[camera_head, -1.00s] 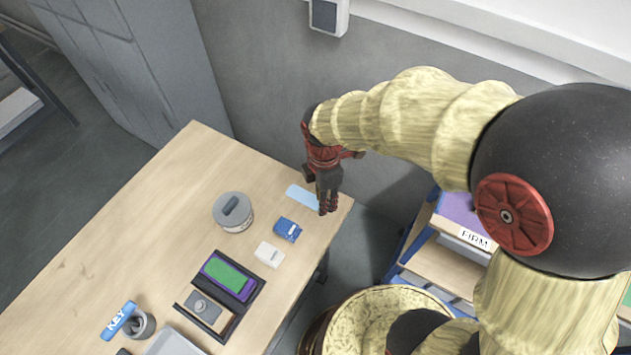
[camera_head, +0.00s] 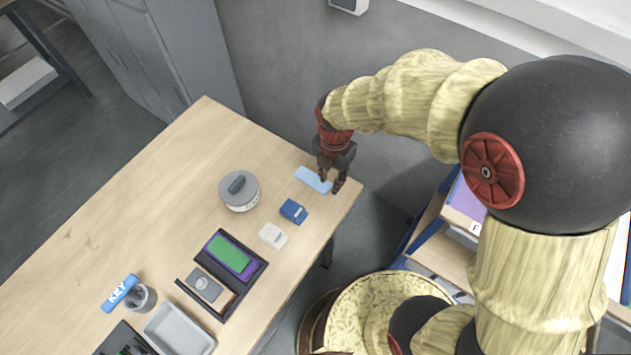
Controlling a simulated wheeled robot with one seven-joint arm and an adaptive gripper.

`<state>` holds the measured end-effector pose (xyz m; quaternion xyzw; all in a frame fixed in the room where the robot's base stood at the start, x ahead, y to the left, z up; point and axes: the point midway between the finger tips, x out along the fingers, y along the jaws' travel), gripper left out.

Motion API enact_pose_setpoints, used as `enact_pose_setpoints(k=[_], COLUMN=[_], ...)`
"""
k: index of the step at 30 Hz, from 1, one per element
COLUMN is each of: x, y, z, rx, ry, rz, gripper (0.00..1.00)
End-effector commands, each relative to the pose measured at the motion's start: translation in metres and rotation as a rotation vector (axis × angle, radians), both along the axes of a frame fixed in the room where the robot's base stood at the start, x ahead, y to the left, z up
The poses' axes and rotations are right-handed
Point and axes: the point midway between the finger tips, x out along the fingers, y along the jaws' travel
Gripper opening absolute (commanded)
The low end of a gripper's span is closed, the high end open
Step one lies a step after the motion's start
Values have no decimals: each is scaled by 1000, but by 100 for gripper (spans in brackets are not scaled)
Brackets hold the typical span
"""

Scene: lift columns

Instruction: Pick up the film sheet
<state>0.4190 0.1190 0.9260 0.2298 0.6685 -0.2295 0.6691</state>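The film sheet looks to be the flat light-blue strip (camera_head: 312,179) lying on the wooden table (camera_head: 150,215) near its far right corner. My gripper (camera_head: 332,187) points down at the right end of the strip. Its two dark fingers are spread apart, one over the strip's right end and one beyond it towards the table edge. I see nothing held between them. Whether the fingertips touch the table or the strip, I cannot tell.
Near the strip are a blue box (camera_head: 293,211), a white box (camera_head: 273,236) and a round grey-lidded tub (camera_head: 239,190). A black tray (camera_head: 222,272), a grey bin (camera_head: 179,331) and a cup with a KEY tag (camera_head: 140,298) stand nearer. The table's left part is clear.

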Motion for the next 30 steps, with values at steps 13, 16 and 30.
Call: enact_pose_setpoints(k=[13,16,30], x=[1,1,1], y=[0,0,0], z=[-26,-26,-26], rx=[0,0,0], ry=[0,0,0], rz=[-1,-1,-1], gripper=[23,17,0])
